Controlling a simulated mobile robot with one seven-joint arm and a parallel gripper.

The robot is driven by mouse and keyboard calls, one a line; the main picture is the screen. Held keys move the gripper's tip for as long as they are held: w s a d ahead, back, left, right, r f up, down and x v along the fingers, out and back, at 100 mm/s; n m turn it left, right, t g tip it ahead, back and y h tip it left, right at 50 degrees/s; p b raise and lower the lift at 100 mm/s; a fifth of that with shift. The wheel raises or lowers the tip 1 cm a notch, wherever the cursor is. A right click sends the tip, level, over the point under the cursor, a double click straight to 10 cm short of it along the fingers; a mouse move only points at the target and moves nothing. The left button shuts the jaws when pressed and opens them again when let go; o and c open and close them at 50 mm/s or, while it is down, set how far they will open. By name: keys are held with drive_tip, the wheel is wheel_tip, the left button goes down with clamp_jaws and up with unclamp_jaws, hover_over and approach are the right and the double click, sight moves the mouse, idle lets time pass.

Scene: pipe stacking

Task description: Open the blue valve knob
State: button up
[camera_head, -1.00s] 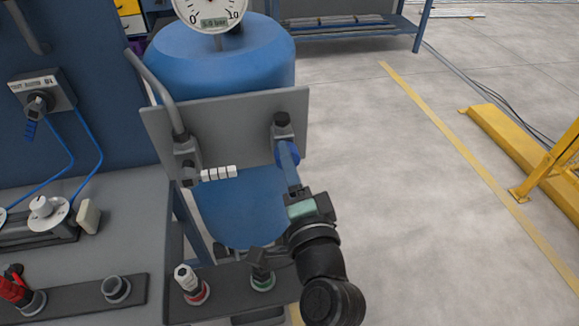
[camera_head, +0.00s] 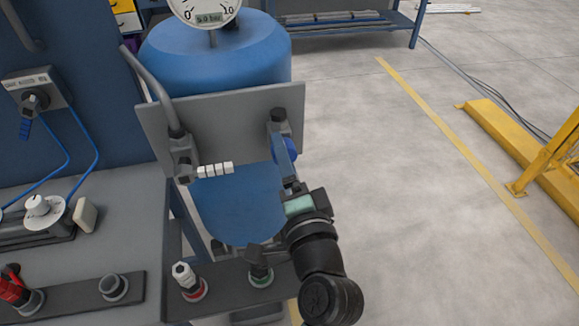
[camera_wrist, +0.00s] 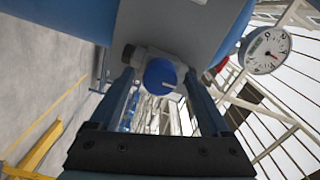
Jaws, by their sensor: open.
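The blue valve knob (camera_head: 284,148) is on a fitting at the right side of the grey plate, in front of the blue tank. It shows round and face-on in the wrist view (camera_wrist: 160,73). My gripper (camera_wrist: 158,82) is open, with one finger on the left and one on the right of the knob. I cannot tell whether either finger touches it. In the head view my gripper (camera_head: 289,172) reaches up to the knob from below and partly covers it.
A grey bench (camera_head: 110,215) with fittings is at the left.

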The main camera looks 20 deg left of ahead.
drive_tip(key=b+v, duration=0.1)
drive_tip(key=v, duration=1.2)
drive_tip(key=shift+b, duration=0.4)
drive_tip(key=shift+w, duration=0.1)
drive_tip(key=w+d+r+n+t+h, duration=0.2)
drive_tip(key=w+r+n+t, duration=0.1)
drive_tip(key=r, duration=0.8)
drive_tip(key=w+d+r+n+t+h, duration=0.2)
drive_tip(key=w+r+n+t, duration=0.15)
drive_tip(key=r, duration=0.75)
drive_tip(key=s+d+r+t+h+p, duration=0.1)
drive_tip(key=s+r+t+h+p, duration=0.2)
drive_tip(key=r+p, duration=0.4)
drive_tip(key=s+d+r+n+t+h+p, duration=0.1)
drive_tip(key=r+p, duration=0.7)
drive_tip(key=r, duration=1.7)
drive_tip(key=shift+s+d+r+t+h+p, duration=0.3)
drive_tip(key=shift+s+d+t+h, duration=0.35)
drive_tip(key=shift+s+t+h, duration=0.4)
